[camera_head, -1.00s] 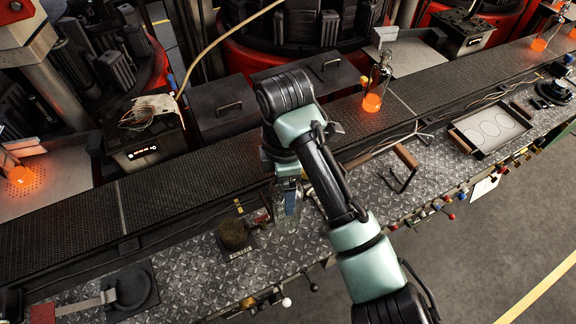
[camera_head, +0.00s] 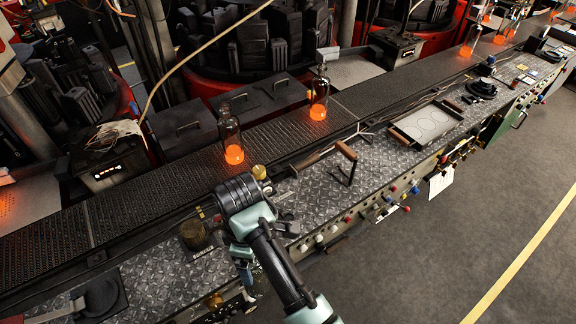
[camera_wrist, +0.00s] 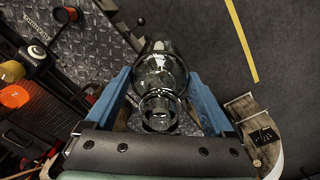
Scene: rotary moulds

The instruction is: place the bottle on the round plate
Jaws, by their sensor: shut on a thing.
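My gripper (camera_head: 243,268) is low near the bench's front edge. In the wrist view its two blue fingers (camera_wrist: 160,100) are shut on a clear glass bottle (camera_wrist: 162,68), one on each side. The bottle's neck is near the palm and its body points away. In the head view the arm mostly hides the bottle. A dark round plate (camera_head: 104,296) with a handle lies on a dark square pad at lower left, apart from my gripper. Another dark round piece (camera_head: 481,88) is at far right; I cannot tell which is the task's plate.
Glowing bottles (camera_head: 231,136) (camera_head: 317,92) stand on the dark conveyor (camera_head: 150,190). A brown cylinder (camera_head: 194,234) stands left of my gripper. A wooden-handled tool (camera_head: 347,152) and a tray (camera_head: 430,122) are to the right. Knobs line the bench front. Open floor lies beyond.

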